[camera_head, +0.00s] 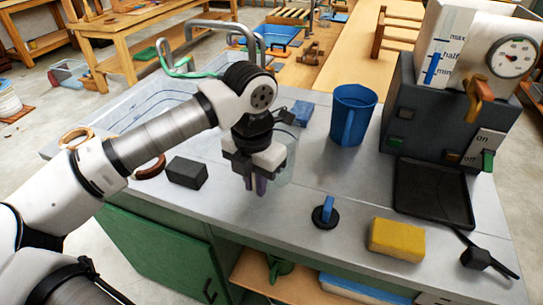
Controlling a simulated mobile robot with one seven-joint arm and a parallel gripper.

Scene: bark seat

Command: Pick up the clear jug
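The clear jug (286,165) stands on the grey counter, just behind and to the right of my gripper (256,186). It is see-through, and my gripper and wrist hide its left part. My gripper points down over the counter in front of the jug. Its fingers look close together, but the view is too small to tell whether they are open or shut. I cannot tell whether they touch the jug.
A blue jug (352,116) stands to the right, beside the grey machine (432,118). A black block (187,172), a blue-handled black disc (325,215) and a yellow sponge (397,239) lie nearby. The sink (150,105) is behind left.

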